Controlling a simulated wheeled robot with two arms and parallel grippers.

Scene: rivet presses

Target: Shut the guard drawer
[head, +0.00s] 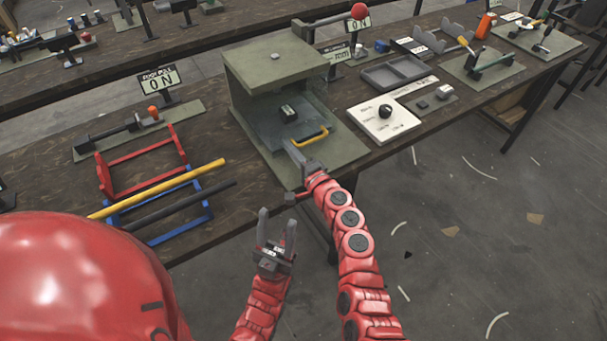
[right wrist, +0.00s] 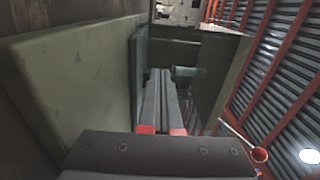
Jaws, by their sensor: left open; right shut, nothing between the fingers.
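The guard drawer (head: 265,128) is a clear grey tray under the green-grey roof of the press (head: 275,60). My left gripper (head: 277,222) is open and empty, in front of the bench.
A white panel with a black knob (head: 384,112) stands right of the press, with a grey tray (head: 396,72) behind it. Red (head: 143,168) and blue (head: 207,212) frames, with yellow and black bars, lie to the left. A red ball-topped lever (head: 358,11) rises behind.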

